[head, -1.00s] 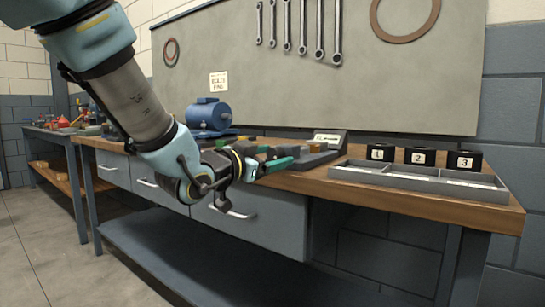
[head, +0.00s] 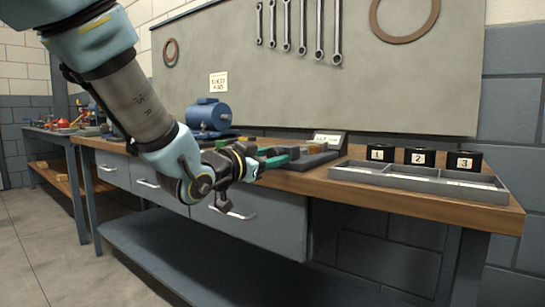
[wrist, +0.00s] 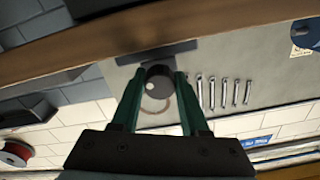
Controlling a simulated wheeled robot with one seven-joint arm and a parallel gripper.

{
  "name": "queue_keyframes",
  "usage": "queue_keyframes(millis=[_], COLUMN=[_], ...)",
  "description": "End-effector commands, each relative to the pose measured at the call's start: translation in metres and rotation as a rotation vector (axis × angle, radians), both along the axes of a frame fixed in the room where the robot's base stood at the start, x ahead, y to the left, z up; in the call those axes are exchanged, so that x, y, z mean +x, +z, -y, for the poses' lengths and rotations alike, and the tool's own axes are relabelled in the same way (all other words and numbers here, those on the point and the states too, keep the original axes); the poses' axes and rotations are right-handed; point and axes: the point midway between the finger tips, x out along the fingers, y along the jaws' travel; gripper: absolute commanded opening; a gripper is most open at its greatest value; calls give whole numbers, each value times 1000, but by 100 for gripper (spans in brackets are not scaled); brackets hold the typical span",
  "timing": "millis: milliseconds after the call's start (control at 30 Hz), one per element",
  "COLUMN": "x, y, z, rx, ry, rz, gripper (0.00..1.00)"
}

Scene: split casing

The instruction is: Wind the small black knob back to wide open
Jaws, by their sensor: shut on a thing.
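The small black knob (wrist: 160,79) shows in the wrist view as a dark round piece with a pale dot on its face. It sits between the green fingertips of my gripper (wrist: 159,88), which are shut on it from both sides. In the head view my gripper (head: 279,159) is at the front edge of the bench, with its green fingers pointing right. The knob cannot be made out in the head view. How far the knob is turned cannot be told.
The workbench (head: 400,199) carries a blue motor (head: 208,115) behind my arm. A grey divided tray (head: 415,178) and black numbered blocks (head: 420,156) stand at the right. Drawers (head: 262,218) are below my gripper. Wrenches (head: 302,28) hang on the back board.

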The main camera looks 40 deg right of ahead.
Motion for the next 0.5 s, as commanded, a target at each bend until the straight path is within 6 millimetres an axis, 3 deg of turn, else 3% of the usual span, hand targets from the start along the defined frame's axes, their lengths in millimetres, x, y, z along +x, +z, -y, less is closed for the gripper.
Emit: queue_keyframes(millis=[500], x=[0], y=[0], z=[0], rx=[-24], ry=[2], rz=[-98], gripper=[0])
